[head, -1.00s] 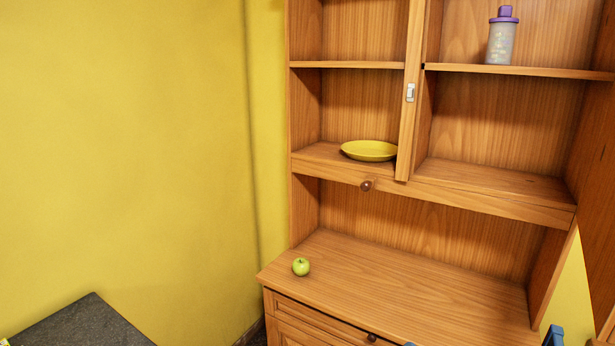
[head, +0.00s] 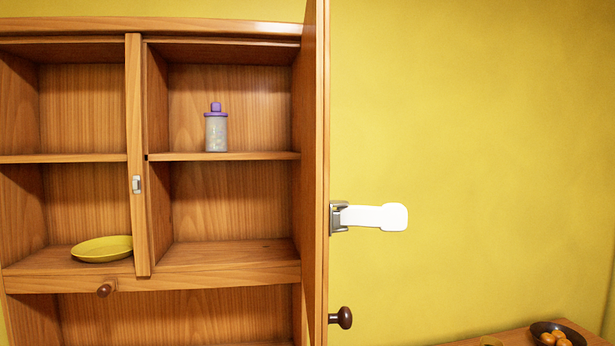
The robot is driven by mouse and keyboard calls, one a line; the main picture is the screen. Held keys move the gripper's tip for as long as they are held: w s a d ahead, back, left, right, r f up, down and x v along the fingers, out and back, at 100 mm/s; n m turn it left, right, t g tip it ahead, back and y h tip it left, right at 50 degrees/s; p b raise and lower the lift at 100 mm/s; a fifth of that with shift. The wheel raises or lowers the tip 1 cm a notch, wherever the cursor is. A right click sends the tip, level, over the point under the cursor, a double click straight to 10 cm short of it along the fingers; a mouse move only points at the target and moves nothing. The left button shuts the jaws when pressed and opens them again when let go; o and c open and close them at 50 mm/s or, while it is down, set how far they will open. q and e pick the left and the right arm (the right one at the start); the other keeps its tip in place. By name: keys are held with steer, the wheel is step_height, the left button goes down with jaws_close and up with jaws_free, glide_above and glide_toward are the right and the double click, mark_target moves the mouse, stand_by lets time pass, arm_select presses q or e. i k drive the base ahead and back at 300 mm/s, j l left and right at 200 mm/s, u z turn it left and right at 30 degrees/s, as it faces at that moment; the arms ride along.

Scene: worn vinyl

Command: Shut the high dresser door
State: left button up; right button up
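The high dresser door (head: 317,120) stands open on the right side of the upper cabinet, seen nearly edge-on. It carries a dark round knob (head: 341,318) low down and a white latch strap (head: 372,217) on a metal bracket, sticking out to the right. The dresser's upper cabinet (head: 140,170) has its right compartment exposed, with a small metal catch (head: 137,185) on the middle post. Neither of my grippers shows in the head view now.
A grey bottle with a purple cap (head: 216,132) stands on the right shelf. A yellow plate (head: 103,249) lies in the left compartment. A dark bowl of orange fruit (head: 557,337) stands on a wooden surface at lower right. Bare yellow wall fills the right.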

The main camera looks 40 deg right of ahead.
mark_target(316, 36)
steer(key=k+l+z, duration=0.15)
steer(key=l, duration=0.35)
steer(key=k+l+z, duration=0.15)
steer(key=l, duration=0.3)
steer(key=l+z, duration=0.2)
steer(key=l, duration=0.3)
